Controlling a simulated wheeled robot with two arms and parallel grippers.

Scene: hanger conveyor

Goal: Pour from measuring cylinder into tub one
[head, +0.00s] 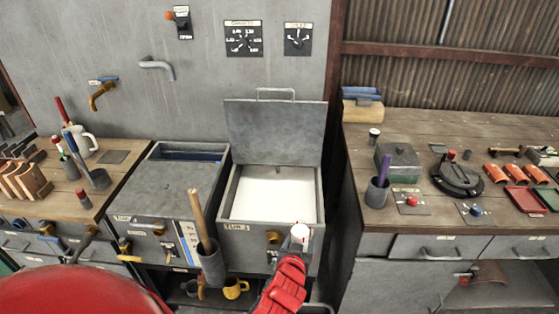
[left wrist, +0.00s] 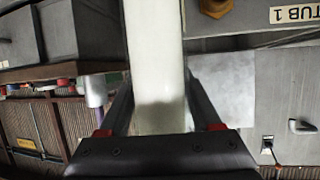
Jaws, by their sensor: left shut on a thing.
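Tub one (head: 236,212) stands open in the head view, its lid (head: 274,130) raised against the wall and a white surface inside. My left gripper (head: 296,252) is in front of the tub's right front corner, shut on a white measuring cylinder (head: 300,233). The cylinder's pale end shows close to the tub's front rim; I cannot tell its exact tilt or whether it touches. In the left wrist view the cylinder (left wrist: 155,60) runs between the two fingers (left wrist: 158,125), with the Tub 1 label at upper right. My right gripper is not in view.
A closed second tub (head: 170,195) stands to the left, with a wooden-handled tool in a grey holder (head: 210,262) between the tubs. A workbench (head: 420,150) with a purple-handled cup, buttons and trays is on the right. A yellow mug (head: 234,289) sits below.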

